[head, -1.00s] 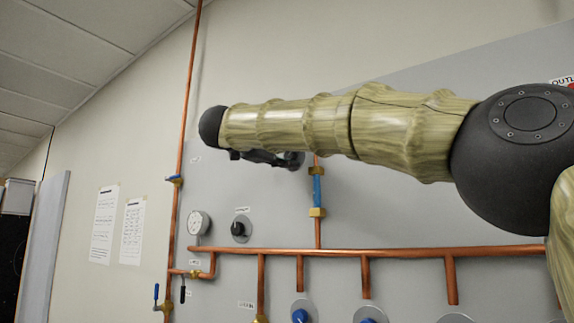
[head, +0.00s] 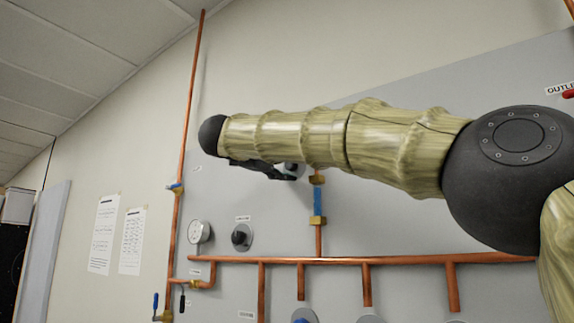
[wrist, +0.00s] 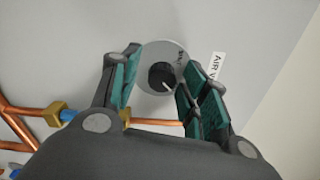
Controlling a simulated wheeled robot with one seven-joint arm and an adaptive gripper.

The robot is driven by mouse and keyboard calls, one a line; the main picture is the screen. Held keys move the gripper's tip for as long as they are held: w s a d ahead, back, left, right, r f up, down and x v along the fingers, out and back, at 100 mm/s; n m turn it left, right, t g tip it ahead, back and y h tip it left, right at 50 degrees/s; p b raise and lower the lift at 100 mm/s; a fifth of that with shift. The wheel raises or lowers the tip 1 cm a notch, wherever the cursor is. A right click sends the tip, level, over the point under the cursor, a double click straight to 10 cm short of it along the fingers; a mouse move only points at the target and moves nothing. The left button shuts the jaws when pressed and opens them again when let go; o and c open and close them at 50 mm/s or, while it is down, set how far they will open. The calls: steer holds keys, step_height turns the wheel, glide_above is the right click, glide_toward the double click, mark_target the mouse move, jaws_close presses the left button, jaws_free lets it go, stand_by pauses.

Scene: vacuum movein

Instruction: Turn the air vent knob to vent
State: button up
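The air vent knob (wrist: 162,76) is a black round knob with a white pointer line, on a grey disc on the panel. Its label (wrist: 218,66) reads "AIR V" before a finger hides the rest. My gripper (wrist: 157,70) is open, its teal-padded fingers on either side of the knob in the wrist view. I cannot tell whether they touch it or stop short. In the head view, my gripper (head: 270,168) hangs under my forearm close to the panel, and the knob's disc there is mostly hidden.
A blue-handled valve (head: 319,202) on a copper pipe stands just right of my gripper. Below are another black knob (head: 240,237), a pressure gauge (head: 200,231) and a horizontal copper pipe (head: 340,261). Papers (head: 104,235) hang on the wall at left.

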steer(key=shift+s+d+r, duration=0.1)
steer(key=v, duration=1.2)
stand_by(0.5)
